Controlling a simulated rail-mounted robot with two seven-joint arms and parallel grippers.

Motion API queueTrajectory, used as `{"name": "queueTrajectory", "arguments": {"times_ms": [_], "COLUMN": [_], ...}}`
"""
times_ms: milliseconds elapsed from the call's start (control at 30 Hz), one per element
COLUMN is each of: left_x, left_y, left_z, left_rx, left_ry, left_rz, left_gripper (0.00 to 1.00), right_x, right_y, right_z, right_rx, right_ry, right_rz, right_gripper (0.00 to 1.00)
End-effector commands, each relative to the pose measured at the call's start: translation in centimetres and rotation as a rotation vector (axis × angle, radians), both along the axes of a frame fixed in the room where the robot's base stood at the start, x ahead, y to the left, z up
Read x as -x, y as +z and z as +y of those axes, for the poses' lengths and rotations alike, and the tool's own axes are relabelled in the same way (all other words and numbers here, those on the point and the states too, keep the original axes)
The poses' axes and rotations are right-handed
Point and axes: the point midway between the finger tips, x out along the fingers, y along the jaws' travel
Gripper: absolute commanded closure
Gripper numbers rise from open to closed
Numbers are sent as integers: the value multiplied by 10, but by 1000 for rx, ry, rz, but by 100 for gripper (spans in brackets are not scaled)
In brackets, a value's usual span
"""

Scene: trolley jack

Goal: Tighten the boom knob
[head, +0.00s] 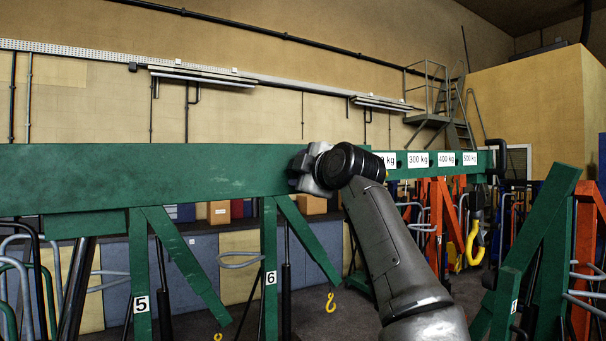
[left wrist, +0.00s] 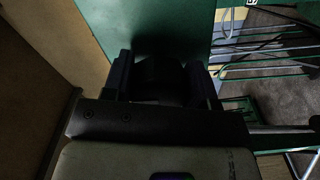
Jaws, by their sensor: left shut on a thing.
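The green boom (head: 100,175) runs level across the head view, with weight labels such as 300 kg (head: 419,160) on its right part. My left gripper (head: 301,172) is at the boom's front face, left of the labels. Its wrist and arm cover part of the boom. In the left wrist view my left gripper (left wrist: 160,76) has one finger on each side of a dark, rounded knob (left wrist: 160,82) and is shut on it. The knob is against the green boom (left wrist: 150,18). The knob is very dark there, and its turn angle cannot be told. My right gripper is not in view.
Green legs numbered 5 (head: 141,303) and 6 (head: 271,278) stand below the boom. Yellow hooks (head: 330,302) hang low between several cranes. An orange crane (head: 440,215) and a large yellow hook (head: 475,243) are at right. Metal stairs (head: 455,110) stand behind.

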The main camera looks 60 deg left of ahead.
Motion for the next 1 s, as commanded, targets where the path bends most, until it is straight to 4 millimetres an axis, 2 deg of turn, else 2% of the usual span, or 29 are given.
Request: {"name": "queueTrajectory", "arguments": {"times_ms": [300,800,833,1000], "left_x": [0,0,0,0], "left_y": [-1,-1,-1,-1], "left_z": [0,0,0,0], "left_rx": [-3,-4,-4,-4], "left_ry": [-1,0,0,0], "left_rz": [91,107,107,106], "left_gripper": [71,71,45,29], "right_x": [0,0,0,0], "right_y": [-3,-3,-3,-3], "right_z": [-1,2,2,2], "right_rx": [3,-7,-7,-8], "right_ry": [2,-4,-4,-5], "right_rz": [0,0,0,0], "right_gripper": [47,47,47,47]}}
